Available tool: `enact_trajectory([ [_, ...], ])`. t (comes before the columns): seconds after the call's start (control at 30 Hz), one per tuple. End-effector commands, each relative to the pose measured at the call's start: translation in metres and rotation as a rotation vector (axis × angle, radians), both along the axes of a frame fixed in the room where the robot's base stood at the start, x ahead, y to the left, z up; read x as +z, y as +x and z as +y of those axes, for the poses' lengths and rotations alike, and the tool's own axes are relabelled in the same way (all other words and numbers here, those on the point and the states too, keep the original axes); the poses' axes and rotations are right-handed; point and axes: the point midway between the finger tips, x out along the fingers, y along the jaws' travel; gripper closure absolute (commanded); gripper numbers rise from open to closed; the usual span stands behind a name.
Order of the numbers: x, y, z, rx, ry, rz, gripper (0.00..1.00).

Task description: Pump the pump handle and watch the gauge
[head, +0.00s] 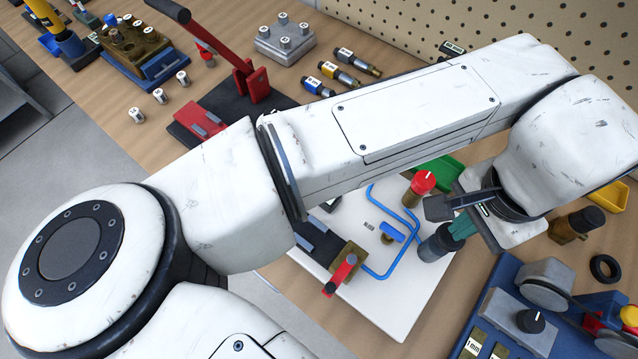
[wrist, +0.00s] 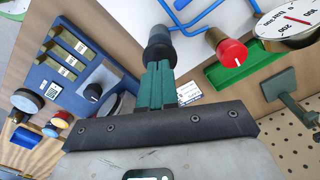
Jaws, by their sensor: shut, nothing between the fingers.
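My gripper has green fingers (wrist: 160,85) that are shut and empty; in the head view they point left (head: 460,229). Their tips are at a dark upright cylinder with a grip (wrist: 159,40), which appears to be the pump handle; it also shows in the head view (head: 436,246). I cannot tell whether they touch. The gauge (wrist: 285,30) is a white dial with a red needle, cut off at the top right of the wrist view. Its reading is unclear. My arm probably hides it in the head view.
A white board (head: 410,300) carries blue tubing (head: 385,275), a red-handled valve (head: 341,272) and a red knob (head: 422,182). A green tray (wrist: 240,68) lies nearby. A blue control panel (wrist: 60,90) with a black knob stands close by. A pegboard (head: 510,25) borders the back.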

Motion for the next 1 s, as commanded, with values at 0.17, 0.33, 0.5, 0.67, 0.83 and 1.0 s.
enact_trajectory([
  [0.17,0.0,0.0,0.0,0.0,0.0,0.0,1.0],
  [0.33,-0.003,0.0,0.0,0.0,0.0,0.0,1.0],
  [0.5,-0.01,0.0,0.0,0.0,0.0,0.0,1.0],
  [0.67,-0.015,0.0,0.0,0.0,0.0,0.0,1.0],
  [0.83,-0.021,0.0,0.0,0.0,0.0,0.0,1.0],
  [1.0,-0.027,0.0,0.0,0.001,0.0,0.001,1.0],
])
